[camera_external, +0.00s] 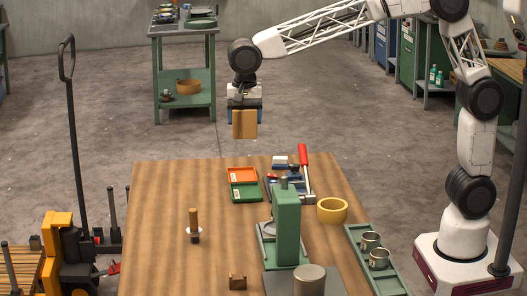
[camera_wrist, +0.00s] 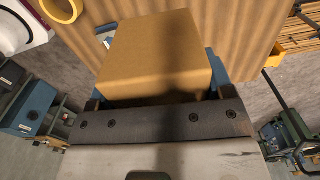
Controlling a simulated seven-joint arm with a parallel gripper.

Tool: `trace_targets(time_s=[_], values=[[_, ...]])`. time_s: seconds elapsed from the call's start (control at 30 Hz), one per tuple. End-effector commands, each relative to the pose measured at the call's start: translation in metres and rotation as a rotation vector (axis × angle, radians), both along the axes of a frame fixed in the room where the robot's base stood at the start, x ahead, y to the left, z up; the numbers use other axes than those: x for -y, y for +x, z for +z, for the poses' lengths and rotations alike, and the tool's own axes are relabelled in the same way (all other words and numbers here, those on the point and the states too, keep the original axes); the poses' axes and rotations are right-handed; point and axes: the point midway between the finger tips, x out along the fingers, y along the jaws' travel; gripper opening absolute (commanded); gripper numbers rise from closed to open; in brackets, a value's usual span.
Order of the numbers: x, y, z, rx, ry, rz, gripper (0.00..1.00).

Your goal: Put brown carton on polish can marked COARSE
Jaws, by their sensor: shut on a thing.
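My gripper (camera_external: 244,112) is shut on the brown carton (camera_external: 244,126) and holds it in the air above the far edge of the table. In the wrist view the carton (camera_wrist: 155,50) fills the space between the blue fingers. An orange item (camera_external: 242,175) and a green item (camera_external: 245,191) with small pale labels lie at the back of the table, below and apart from the carton. A grey cylinder (camera_external: 309,279) stands at the front. I cannot read COARSE on any of these, so I cannot tell which is the polish can.
A green upright machine (camera_external: 287,228) stands mid-table. Near it are a yellow tape ring (camera_external: 332,210), a red-handled tool (camera_external: 303,160) and a green tray (camera_external: 362,243) with metal cups. A brown-handled tool (camera_external: 194,222) stands at the left. The table's left back is clear.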

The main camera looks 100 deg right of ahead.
Motion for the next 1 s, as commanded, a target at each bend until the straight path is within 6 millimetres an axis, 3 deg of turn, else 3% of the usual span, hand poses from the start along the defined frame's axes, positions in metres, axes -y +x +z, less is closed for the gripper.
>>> trace_targets(time_s=[0.47, 1.0], values=[[-0.095, -0.027, -0.003, -0.003, 0.0, 0.019, 0.46], [-0.215, -0.083, -0.003, -0.004, 0.0, 0.035, 0.46]])
